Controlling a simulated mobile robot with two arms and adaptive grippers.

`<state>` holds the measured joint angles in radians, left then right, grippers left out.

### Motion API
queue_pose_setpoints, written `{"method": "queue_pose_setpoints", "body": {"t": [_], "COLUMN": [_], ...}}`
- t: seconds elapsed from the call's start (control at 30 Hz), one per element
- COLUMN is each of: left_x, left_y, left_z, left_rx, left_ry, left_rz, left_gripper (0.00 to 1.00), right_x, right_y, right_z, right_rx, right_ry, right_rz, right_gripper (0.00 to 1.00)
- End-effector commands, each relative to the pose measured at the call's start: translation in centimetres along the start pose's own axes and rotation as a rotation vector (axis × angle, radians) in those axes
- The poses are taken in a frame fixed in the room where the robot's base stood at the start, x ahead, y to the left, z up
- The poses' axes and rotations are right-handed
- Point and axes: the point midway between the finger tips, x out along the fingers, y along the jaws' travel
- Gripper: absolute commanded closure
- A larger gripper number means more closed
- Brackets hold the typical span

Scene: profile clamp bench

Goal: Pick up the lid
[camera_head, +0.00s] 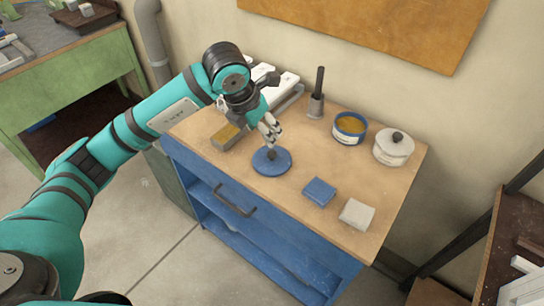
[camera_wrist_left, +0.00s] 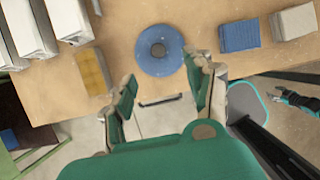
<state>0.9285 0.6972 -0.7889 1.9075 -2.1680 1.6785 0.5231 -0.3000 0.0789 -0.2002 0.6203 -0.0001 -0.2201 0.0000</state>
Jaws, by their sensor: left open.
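The lid is a flat blue disc (camera_head: 272,161) with a dark knob in its middle, lying flat near the front edge of the wooden bench top. It also shows in the left wrist view (camera_wrist_left: 147,64), ahead of the fingers. My left gripper (camera_head: 271,131) is above and just behind the lid, pointing down, apart from it. In the left wrist view its fingers (camera_wrist_left: 165,75) are spread with nothing between them. Part of what looks like my right gripper (camera_wrist_left: 290,97) shows small at the right edge of that view; its fingers are unclear.
A yellow-topped block (camera_head: 228,137) lies left of the lid. A blue block (camera_head: 319,191) and a grey-white block (camera_head: 356,214) lie to its right. An open blue tin (camera_head: 349,128), a white lidded pot (camera_head: 393,148) and a dark upright post (camera_head: 318,95) stand behind.

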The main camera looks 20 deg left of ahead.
Motion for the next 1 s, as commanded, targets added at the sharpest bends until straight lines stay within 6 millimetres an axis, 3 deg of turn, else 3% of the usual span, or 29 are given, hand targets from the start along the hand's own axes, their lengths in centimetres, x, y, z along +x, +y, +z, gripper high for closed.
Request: {"method": "queue_pose_setpoints", "body": {"t": [0.3, 0.57, 0.8, 1.0], "left_x": [6.3, 8.2, 11.6, 13.0], "left_y": [-0.1, 0.0, 0.5, 0.5], "left_z": [0.0, -0.1, -0.5, -0.5], "left_rx": [0.0, 0.001, 0.0, 0.002], "left_ry": [0.003, 0.001, 0.003, -0.001], "left_rz": [-0.004, -0.003, -0.005, -0.004], "left_gripper": [0.46, 0.46, 0.46, 0.46], "right_x": [-1.7, -2.3, -3.8, -3.9], "right_y": [0.2, 0.2, 0.2, 0.2], "right_z": [-0.1, -0.2, -0.3, -0.3], "right_rx": [0.0, 0.0, 0.0, 0.0], "right_ry": [0.0, -0.001, -0.001, -0.001], "right_rz": [0.002, 0.002, 0.002, 0.002], "right_gripper": [0.52, 0.52, 0.52, 0.52]}}
